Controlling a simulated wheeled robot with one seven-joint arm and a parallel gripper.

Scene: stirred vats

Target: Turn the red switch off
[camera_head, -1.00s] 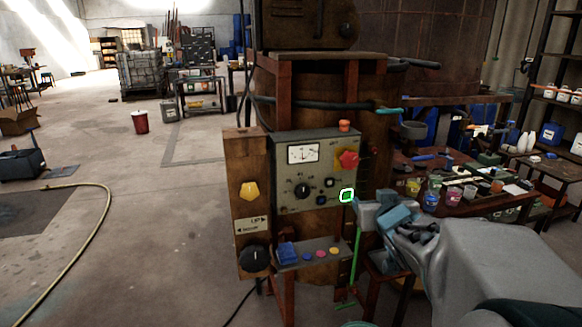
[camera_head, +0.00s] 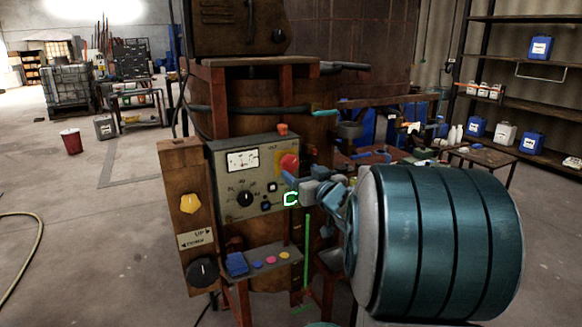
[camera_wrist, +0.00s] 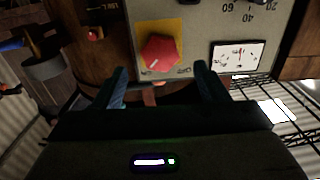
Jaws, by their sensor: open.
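The red switch (camera_head: 289,164) is a red knob on a yellow plate at the upper right of the grey control panel (camera_head: 225,200). In the wrist view the red switch (camera_wrist: 160,51) shows as a faceted knob with a pale mark, on its yellow plate, beyond the fingertips and roughly between them. My gripper (camera_head: 297,181) is at the panel's right side, just below and right of the knob in the head view. In the wrist view my gripper (camera_wrist: 161,72) has its two fingers apart with nothing between them. Whether a finger touches the knob I cannot tell.
A yellow knob (camera_head: 190,203) sits on the brown box at left. A small shelf with a blue block (camera_head: 236,264) juts out below. Open floor lies left.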

